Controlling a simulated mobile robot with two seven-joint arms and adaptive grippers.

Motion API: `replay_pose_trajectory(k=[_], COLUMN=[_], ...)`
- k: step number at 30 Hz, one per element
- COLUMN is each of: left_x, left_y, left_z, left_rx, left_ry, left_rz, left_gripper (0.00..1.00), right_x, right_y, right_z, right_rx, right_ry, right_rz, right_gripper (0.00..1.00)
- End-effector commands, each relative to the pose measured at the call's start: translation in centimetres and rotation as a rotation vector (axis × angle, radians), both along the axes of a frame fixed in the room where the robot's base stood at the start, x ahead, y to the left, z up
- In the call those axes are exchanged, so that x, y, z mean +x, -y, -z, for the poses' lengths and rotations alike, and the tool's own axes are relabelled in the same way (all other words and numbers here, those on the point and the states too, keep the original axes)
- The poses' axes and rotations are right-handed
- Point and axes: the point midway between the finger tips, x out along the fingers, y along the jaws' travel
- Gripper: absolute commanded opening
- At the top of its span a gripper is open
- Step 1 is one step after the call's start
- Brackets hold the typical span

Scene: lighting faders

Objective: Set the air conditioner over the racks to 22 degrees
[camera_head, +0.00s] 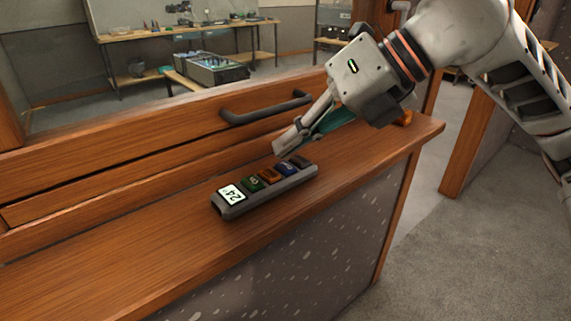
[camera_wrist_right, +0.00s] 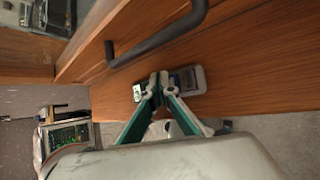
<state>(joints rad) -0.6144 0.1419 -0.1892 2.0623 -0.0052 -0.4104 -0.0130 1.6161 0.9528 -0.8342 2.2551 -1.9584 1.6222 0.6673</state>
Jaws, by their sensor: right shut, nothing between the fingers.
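A grey remote-like control (camera_head: 265,190) lies on the wooden ledge. Its small lit display (camera_head: 231,194) reads 24. A row of coloured buttons runs along it: green (camera_head: 252,183), orange (camera_head: 269,176), blue (camera_head: 285,169) and a dark one (camera_head: 300,162) at the far end. My right gripper (camera_head: 279,149) is shut and empty, with its fingertips just above and behind the buttons; I cannot tell whether they touch. In the right wrist view the fingertips (camera_wrist_right: 159,78) cover the control's middle, and the display (camera_wrist_right: 138,92) shows beside them. My left gripper is out of view.
A dark bar handle (camera_head: 266,108) is fixed to the wooden frame behind the ledge, close to my right gripper. A small orange object (camera_head: 404,118) sits at the ledge's right end. The ledge left of the control is clear. Beyond the opening stand tables with equipment (camera_head: 210,69).

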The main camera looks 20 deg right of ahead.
Motion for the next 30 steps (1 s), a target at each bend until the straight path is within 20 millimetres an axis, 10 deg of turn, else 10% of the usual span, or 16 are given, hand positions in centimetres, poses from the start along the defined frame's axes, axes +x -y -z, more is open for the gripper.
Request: replay_pose_trajectory(k=[30], left_x=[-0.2], left_y=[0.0], left_z=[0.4], left_rx=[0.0], left_ry=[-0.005], left_rz=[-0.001], left_gripper=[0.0], right_x=[0.0], right_y=[0.0], right_z=[1.1], right_rx=[0.0], right_ry=[0.0], right_rz=[0.0], right_gripper=[0.0])
